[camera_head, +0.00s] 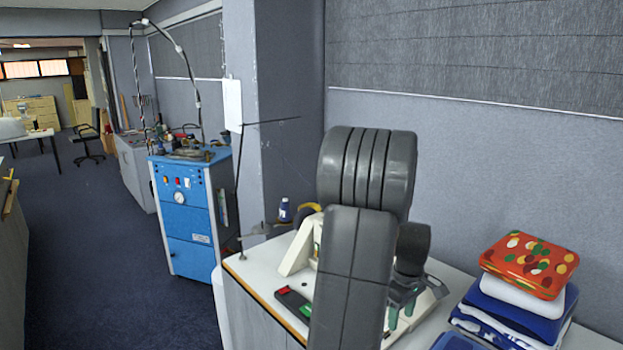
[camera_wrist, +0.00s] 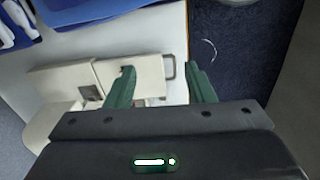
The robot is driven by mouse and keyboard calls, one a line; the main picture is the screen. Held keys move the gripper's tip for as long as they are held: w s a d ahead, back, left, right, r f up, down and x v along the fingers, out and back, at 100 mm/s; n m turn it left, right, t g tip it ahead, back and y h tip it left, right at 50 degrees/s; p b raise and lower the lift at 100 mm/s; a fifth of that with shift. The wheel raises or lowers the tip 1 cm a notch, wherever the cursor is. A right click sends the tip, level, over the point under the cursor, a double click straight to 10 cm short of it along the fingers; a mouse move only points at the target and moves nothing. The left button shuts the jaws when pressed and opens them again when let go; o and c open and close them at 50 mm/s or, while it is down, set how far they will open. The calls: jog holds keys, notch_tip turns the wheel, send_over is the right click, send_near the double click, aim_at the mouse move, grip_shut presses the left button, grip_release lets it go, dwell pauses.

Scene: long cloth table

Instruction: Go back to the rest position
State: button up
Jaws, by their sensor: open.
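My gripper (camera_head: 402,312) is low over the white table (camera_head: 252,270), partly hidden behind my dark grey arm links, which fill the middle of the head view. In the wrist view my gripper (camera_wrist: 160,72) shows two green fingers spread apart with nothing between them. A cream machine-like object (camera_wrist: 65,82) lies beyond the fingers there, to the left. Whether the left finger touches it I cannot tell.
A stack of folded cloths, with a red spotted one (camera_head: 530,263) on top, sits at the right. A blue item (camera_head: 457,342) is at the bottom edge. A blue cabinet (camera_head: 188,215) stands left of the table. Dark floor (camera_head: 85,240) is open at left.

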jog(key=shift+m, duration=0.5)
jog(key=f, duration=0.1)
jog(key=a+f, duration=0.2)
jog(key=f, duration=0.1)
jog(key=shift+s+a, duration=0.25)
jog(key=shift+a, duration=0.1)
